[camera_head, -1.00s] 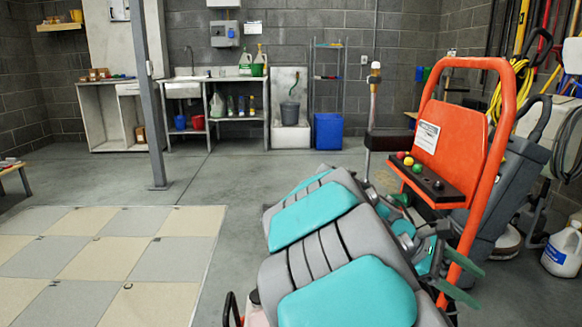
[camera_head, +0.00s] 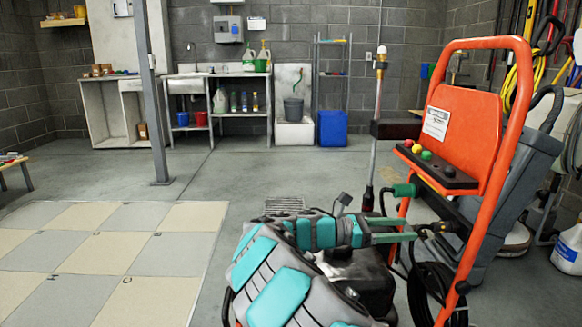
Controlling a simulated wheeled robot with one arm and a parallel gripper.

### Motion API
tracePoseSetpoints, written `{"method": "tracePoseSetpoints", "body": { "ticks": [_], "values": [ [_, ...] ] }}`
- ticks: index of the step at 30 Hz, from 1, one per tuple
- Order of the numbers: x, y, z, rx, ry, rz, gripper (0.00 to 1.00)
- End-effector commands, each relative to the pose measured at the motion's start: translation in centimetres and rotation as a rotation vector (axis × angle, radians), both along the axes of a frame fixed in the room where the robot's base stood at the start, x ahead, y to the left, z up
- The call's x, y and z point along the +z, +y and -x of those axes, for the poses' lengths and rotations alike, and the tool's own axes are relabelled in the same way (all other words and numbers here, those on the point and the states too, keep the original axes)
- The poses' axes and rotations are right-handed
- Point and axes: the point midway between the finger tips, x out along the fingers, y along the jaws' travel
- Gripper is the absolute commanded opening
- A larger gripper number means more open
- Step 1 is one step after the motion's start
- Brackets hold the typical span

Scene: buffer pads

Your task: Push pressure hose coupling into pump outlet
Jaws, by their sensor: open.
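The orange-framed pressure washer (camera_head: 462,120) stands at the right, with its dark pump body (camera_head: 358,268) low and partly hidden behind my arm. My gripper (camera_head: 412,230) reaches right across the front of the machine, with its green fingers open and apart. Just beyond the fingertips is a dark fitting with a brass-coloured part (camera_head: 440,228), apparently the hose coupling; I cannot tell whether the fingers touch it. A green-collared fitting (camera_head: 404,190) sits just above the fingers. The black hose (camera_head: 438,290) hangs coiled below. I cannot make out the pump outlet clearly.
The upright spray lance (camera_head: 377,120) stands beside the machine's black holder. A grey cleaning machine (camera_head: 525,165) is close behind the orange frame, and a white jug (camera_head: 568,250) is at the right edge. The checkered pads (camera_head: 105,240) and floor at left are clear.

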Motion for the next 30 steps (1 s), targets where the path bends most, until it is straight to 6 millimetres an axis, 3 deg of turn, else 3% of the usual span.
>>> {"method": "tracePoseSetpoints", "body": {
  "ticks": [11, 24, 30],
  "values": [
    [-0.3, -1.2, 0.1, -0.004, -0.003, -0.002, 0.65],
    [0.4, -6.8, -0.1, -0.005, 0.001, -0.001, 0.65],
    [0.2, -8.5, -0.2, -0.004, -0.001, -0.001, 0.65]
  ]
}}
